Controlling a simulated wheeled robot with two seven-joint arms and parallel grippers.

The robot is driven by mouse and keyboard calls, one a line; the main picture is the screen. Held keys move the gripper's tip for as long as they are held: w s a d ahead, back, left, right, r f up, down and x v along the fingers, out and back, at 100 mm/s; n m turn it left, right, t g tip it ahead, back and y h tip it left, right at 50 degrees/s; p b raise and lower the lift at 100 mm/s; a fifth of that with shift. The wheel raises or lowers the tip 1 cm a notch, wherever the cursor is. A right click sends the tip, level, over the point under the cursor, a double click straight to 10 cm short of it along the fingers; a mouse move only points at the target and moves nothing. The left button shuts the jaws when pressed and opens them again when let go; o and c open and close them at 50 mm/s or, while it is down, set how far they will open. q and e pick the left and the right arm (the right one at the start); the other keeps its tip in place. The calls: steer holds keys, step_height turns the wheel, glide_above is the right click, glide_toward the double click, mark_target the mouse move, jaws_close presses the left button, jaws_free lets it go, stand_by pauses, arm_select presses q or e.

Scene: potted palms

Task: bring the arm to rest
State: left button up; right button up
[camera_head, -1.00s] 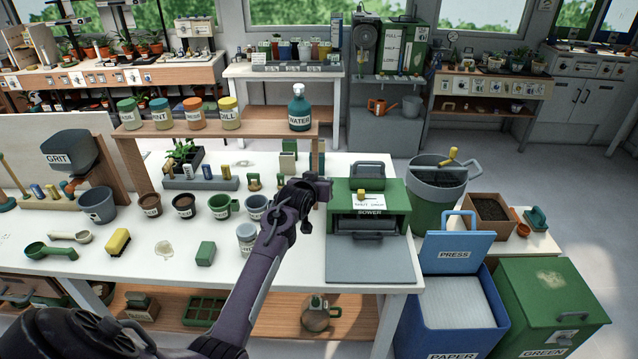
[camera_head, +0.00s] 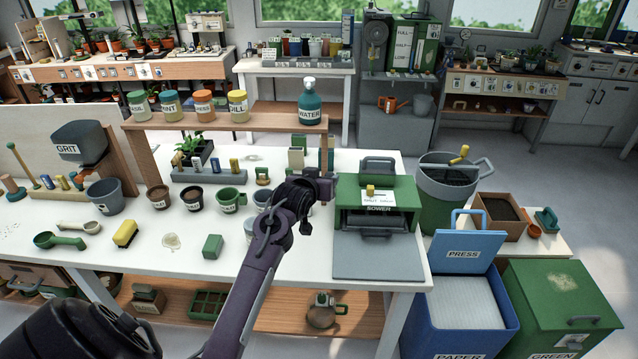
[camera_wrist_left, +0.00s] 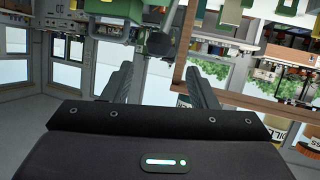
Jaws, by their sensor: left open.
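My left arm (camera_head: 262,260) comes in from the lower left of the head view and reaches up over the white worktable (camera_head: 150,250). My left gripper (camera_head: 322,184) is at its far end, just left of the green sower (camera_head: 378,209). In the left wrist view my left gripper (camera_wrist_left: 160,85) has its two dark fingers apart, with nothing between them. That view is upside down. My right gripper is not in view.
A wooden shelf (camera_head: 265,122) with several jars and a teal water bottle (camera_head: 310,103) stands behind the gripper. Labelled pots and a yellow sponge (camera_head: 125,234) stand left of the arm. Blue paper bin (camera_head: 460,325) and green bin (camera_head: 556,300) stand at the right.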

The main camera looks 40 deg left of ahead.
arm_select(q)
steer(key=shift+v, duration=1)
